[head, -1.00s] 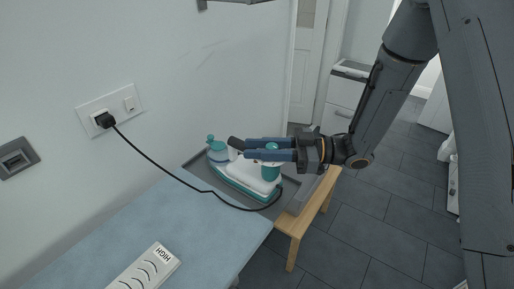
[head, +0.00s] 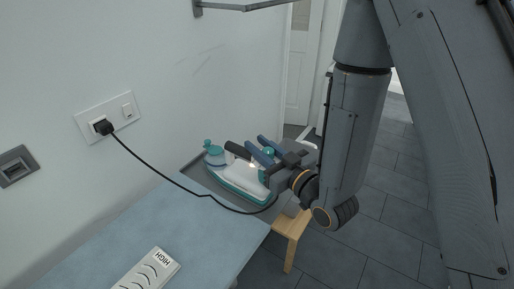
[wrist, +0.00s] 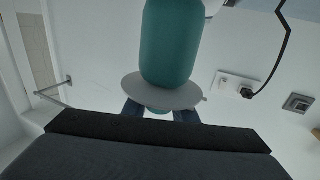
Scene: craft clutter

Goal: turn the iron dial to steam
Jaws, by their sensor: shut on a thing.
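The iron (head: 228,177), white and teal with a dark handle (head: 238,151), lies on a grey rest at the far end of the ironing board. My gripper (head: 256,141) reaches in from the right over its rear, its blue fingers pointing up and left. A small teal piece, seemingly the iron dial (head: 268,150), shows between the fingers, and the gripper is shut on it. In the wrist view, a large teal cylinder (wrist: 172,40) and a grey disc (wrist: 160,91) stand before the blue fingers and partly hide them. The dial's setting marks cannot be read.
The blue ironing board (head: 175,225) carries a white panel marked HIGH (head: 147,272). A black cord (head: 160,174) runs from the wall socket (head: 104,126) over the board towards the iron.

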